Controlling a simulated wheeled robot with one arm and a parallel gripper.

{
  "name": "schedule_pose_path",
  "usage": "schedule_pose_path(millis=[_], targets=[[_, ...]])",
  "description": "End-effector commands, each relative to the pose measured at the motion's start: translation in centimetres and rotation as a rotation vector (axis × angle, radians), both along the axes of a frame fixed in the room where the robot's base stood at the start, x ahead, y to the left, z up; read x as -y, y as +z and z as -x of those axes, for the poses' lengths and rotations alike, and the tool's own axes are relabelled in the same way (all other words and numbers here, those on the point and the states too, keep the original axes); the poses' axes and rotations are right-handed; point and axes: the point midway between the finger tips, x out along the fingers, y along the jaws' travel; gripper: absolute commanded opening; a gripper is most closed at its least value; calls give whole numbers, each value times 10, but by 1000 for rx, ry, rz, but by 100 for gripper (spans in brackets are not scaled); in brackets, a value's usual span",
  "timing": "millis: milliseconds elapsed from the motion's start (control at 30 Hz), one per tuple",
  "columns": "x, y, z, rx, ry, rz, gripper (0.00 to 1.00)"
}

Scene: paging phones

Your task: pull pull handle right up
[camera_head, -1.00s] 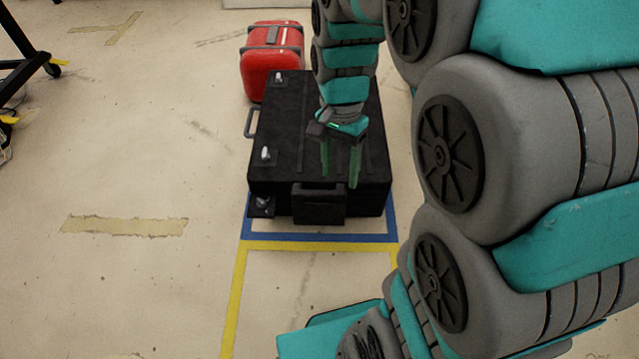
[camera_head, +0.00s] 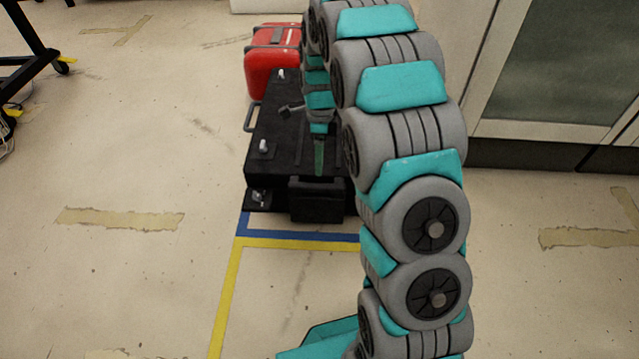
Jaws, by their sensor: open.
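A large black case (camera_head: 270,140) lies flat on the floor. A grey pull handle (camera_head: 249,117) sticks out from its left side, and a dark handle (camera_head: 318,184) sits on its front face. The case's right side, and any handle there, is hidden behind my arm. My gripper (camera_head: 319,157) hangs over the case, pointing down, behind the front handle as seen from here. It is open and appears empty. Only one green finger shows clearly, so the gripper seems seen edge-on. Whether its tip touches the case is unclear.
A red case (camera_head: 272,72) stands directly behind the black one. Blue and yellow tape (camera_head: 300,243) marks the floor in front. A cabinet (camera_head: 560,80) stands at the right, and a black wheeled stand (camera_head: 38,50) at the far left. The floor to the left is clear.

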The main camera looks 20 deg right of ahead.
Motion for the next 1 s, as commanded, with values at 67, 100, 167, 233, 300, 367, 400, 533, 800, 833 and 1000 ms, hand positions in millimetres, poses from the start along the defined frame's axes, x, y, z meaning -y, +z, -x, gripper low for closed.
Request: schedule_pose_path(millis=[67, 100, 167, 233, 300, 367, 400, 533, 800, 833, 1000], targets=[[-1, -6, 2, -1, 1, 0, 58], [-1, -11, 3, -2, 2, 0, 58], [-1, -18, 5, -4, 2, -1, 58], [-2, -28, 7, -4, 2, -1, 58], [-3, -38, 8, -1, 2, -2, 58], [-4, -48, 10, -1, 2, -2, 58], [-4, -54, 12, -4, 2, -2, 58], [-5, -67, 14, -2, 3, -1, 58], [-5, -71, 14, 1, 4, 0, 58], [-5, -71, 14, 1, 4, 0, 58], [-5, -71, 14, 0, 4, -1, 39]])
